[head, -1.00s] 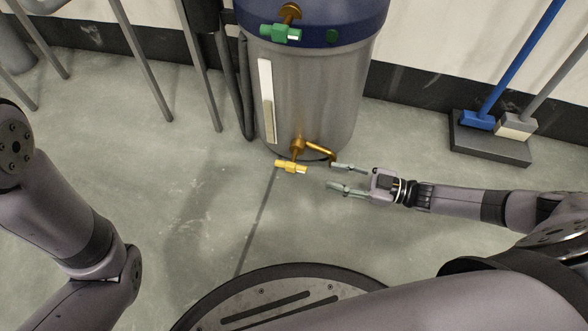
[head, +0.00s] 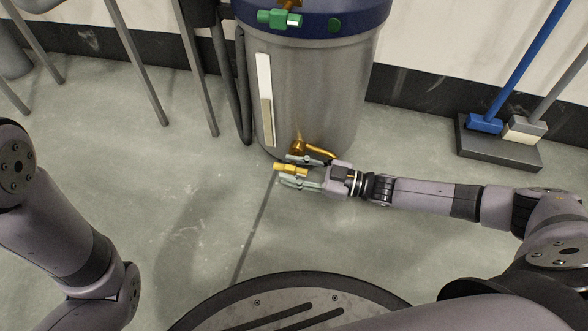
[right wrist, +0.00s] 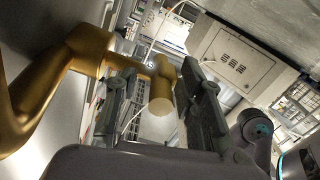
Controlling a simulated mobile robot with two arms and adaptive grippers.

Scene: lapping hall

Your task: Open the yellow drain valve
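The yellow drain valve handle (head: 289,169) is a short bar on a brass pipe (head: 318,151) low on the front of the grey tank (head: 312,100). My right gripper (head: 289,173) comes in from the right, with one finger behind the handle and one in front of it. In the right wrist view, the handle (right wrist: 162,90) stands between my two spread fingers (right wrist: 160,105). The fingers look apart from it, though contact with the right finger is hard to judge. My left arm shows at the left edge; its gripper is out of view.
A green valve (head: 280,19) sits on the tank's blue upper band. Grey metal legs (head: 140,65) and a dark hose stand left of the tank. A blue broom (head: 486,122) and a grey one rest on a dark stand (head: 500,148) at right. Floor in front is clear.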

